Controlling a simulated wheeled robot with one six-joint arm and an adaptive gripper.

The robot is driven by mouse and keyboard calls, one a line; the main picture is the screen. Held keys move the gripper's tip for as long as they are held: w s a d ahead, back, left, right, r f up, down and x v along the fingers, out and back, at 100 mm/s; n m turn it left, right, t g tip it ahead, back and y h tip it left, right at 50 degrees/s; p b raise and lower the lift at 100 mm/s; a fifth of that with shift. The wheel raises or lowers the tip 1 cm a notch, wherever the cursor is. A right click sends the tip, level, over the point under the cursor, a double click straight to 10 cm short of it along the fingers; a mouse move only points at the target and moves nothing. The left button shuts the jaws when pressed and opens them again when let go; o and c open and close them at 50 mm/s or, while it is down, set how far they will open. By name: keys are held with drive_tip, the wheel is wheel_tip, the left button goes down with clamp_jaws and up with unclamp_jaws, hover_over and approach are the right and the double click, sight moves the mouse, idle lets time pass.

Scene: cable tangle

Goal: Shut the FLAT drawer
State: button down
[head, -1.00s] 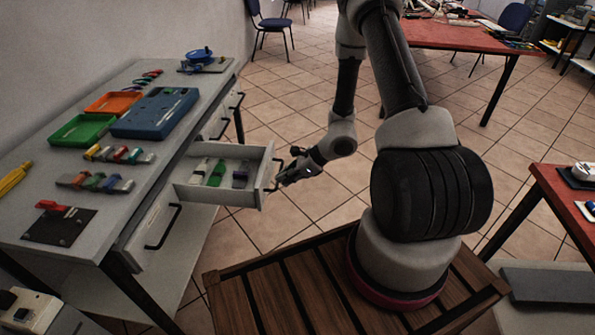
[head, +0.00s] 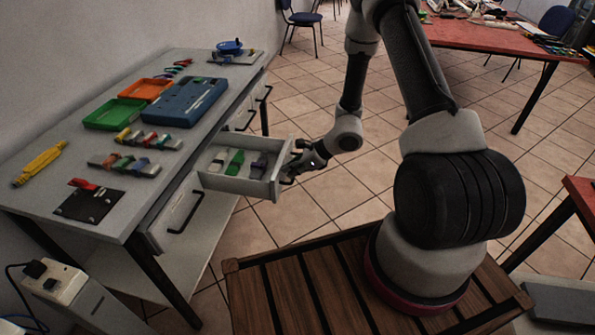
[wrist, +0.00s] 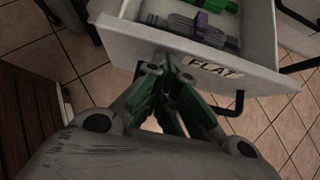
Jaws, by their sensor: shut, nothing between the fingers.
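The FLAT drawer (head: 238,184) is pulled out from the grey workbench. In it lie a whitish, a green and a purple item. In the wrist view its pale front (wrist: 130,38) carries the label FLAT (wrist: 215,70). A dark handle (wrist: 238,104) sticks out below the label. My gripper (head: 297,164) is at the outer face of the drawer front. Its closed fingertips (wrist: 166,66) are left of the label and handle in the wrist view, at or very near the front; contact is not clear. The fingers hold nothing.
On the bench top (head: 75,150) are a green tray (head: 115,114), an orange tray (head: 145,89), a blue case (head: 187,103) and small tools. Another drawer with a handle (head: 185,212) is nearer. Tiled floor (head: 320,195) is free right of the drawer.

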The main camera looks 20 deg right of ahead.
drive_tip(key=w+a, duration=0.4)
drive_tip(key=a, duration=0.3)
drive_tip(key=w+a, duration=0.4)
drive_tip(key=a, duration=0.3)
drive_tip(key=w+a, duration=0.5)
drive_tip(key=a, duration=0.3)
drive_tip(key=shift+a, duration=0.1)
drive_tip(key=shift+w+a, duration=0.35)
drive_tip(key=shift+a, duration=0.3)
drive_tip(key=shift+a+r, duration=0.1)
drive_tip(key=shift+r, duration=0.05)
